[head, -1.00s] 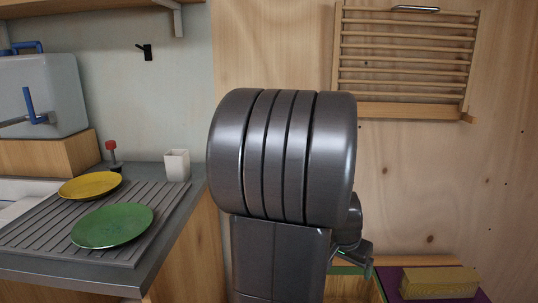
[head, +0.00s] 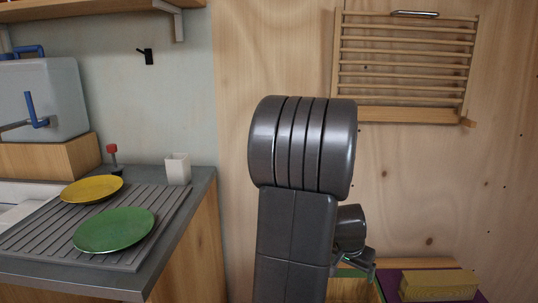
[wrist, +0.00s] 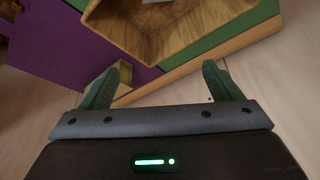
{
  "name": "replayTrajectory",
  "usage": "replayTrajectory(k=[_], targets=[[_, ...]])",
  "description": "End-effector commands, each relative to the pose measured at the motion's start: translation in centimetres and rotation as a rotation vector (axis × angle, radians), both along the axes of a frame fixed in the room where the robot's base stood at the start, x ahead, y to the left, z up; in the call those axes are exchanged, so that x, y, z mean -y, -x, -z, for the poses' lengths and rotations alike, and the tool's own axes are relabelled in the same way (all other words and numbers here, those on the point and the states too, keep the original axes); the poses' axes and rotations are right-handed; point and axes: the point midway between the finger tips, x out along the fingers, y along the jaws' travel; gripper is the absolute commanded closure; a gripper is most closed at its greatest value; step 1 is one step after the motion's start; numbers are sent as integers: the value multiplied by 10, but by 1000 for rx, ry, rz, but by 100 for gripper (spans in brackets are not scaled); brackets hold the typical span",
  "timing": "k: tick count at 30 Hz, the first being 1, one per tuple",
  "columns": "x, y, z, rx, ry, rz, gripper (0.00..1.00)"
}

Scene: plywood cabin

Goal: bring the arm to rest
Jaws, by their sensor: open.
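My arm stands upright in the middle of the head view, its dark ribbed joint in front of the plywood wall. My gripper (wrist: 160,79) shows in the wrist view with its two green fingers spread apart and nothing between them. In the head view only a small dark part of the wrist end shows low behind the arm; the fingertips cannot be made out there. In the wrist view a wooden open box (wrist: 190,55) lies beyond the fingers, on a green surface (wrist: 255,15) beside a purple one (wrist: 45,40).
At left, a yellow plate (head: 92,189) and a green plate (head: 114,231) lie on a ribbed drainboard (head: 45,235), near a white cup (head: 178,169). A wooden rack (head: 405,65) hangs on the wall. A wooden block (head: 438,285) lies at lower right.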

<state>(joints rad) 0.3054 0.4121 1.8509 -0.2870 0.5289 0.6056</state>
Motion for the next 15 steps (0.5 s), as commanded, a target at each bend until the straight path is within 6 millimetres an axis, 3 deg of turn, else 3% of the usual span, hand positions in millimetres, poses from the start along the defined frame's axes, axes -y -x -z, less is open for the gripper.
replayTrajectory(k=[15], targets=[[-33,-29,-38,-4,-3,-122,15]])
